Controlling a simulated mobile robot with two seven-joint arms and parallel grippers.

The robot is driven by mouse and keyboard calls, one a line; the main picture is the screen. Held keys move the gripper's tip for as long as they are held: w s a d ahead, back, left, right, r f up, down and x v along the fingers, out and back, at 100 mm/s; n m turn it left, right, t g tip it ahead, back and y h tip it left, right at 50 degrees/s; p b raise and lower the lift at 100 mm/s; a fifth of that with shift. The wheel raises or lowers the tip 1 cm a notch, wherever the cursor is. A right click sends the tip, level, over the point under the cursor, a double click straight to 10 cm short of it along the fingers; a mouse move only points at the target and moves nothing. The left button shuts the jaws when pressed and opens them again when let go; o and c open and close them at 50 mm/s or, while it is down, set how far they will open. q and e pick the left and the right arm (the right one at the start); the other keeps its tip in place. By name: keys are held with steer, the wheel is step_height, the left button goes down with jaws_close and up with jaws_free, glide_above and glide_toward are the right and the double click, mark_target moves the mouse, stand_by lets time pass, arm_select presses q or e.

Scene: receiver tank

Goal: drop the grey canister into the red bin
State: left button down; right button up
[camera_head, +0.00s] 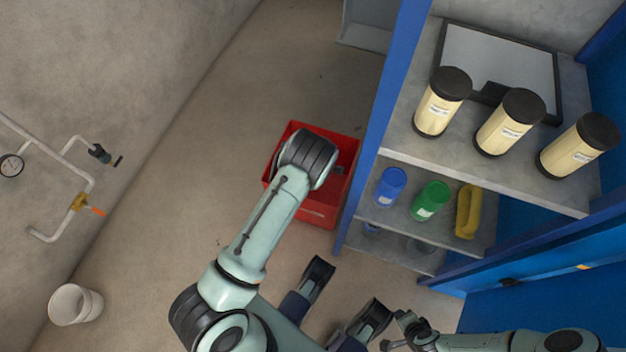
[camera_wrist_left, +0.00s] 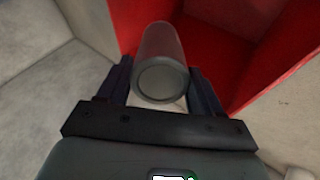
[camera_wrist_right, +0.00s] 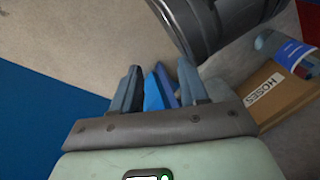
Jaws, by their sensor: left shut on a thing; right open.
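The grey canister (camera_wrist_left: 160,78) is clasped between the two fingers of my left gripper (camera_wrist_left: 160,70) in the left wrist view. The red walls of the red bin (camera_wrist_left: 215,50) show just beyond it. In the head view the red bin (camera_head: 319,213) stands on the floor left of the shelf unit. My left arm's dark wrist is over it and hides the canister and most of the gripper. How deep the canister sits relative to the rim I cannot tell. My right gripper (camera_wrist_right: 160,78) is open; a blue shape shows between its fingers, apparently beyond them.
A blue-framed shelf unit (camera_head: 384,118) stands right of the bin, with cream cylinders (camera_head: 440,105), a blue jar (camera_head: 390,187), a green jar (camera_head: 430,200) and a yellow item (camera_head: 467,212). A white bucket (camera_head: 75,304) and wall pipes are at left. A HOSES box (camera_wrist_right: 275,95) shows in the right wrist view.

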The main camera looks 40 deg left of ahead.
arm_select(q)
step_height(320, 180, down, 3)
steer(key=shift+r+b, duration=0.2)
steer(key=shift+b, duration=0.45)
steer(key=shift+f+b, duration=0.3)
steer(key=shift+f, duration=0.1)
steer(key=shift+c, duration=0.5)
jaws_free()
arm_select(e)
steer(key=shift+g, duration=0.8)
steer(key=s+f, duration=0.3)
steer(key=s, duration=0.1)
steer(key=shift+d+f, duration=0.3)
steer(key=shift+d, duration=0.05)
arm_select(q)
steer(key=shift+f, duration=0.1)
steer(key=shift+d, duration=0.1)
steer(key=p+v, duration=0.4)
steer(key=v, duration=0.8)
arm_select(e)
steer(key=w+a+r+t, duration=0.1)
steer(key=w+a+r, duration=0.1)
steer(key=w+r, duration=0.2)
step_height(320, 180, up, 3)
steer(key=shift+w+f+t, duration=0.1)
steer(key=shift+w+t, duration=0.3)
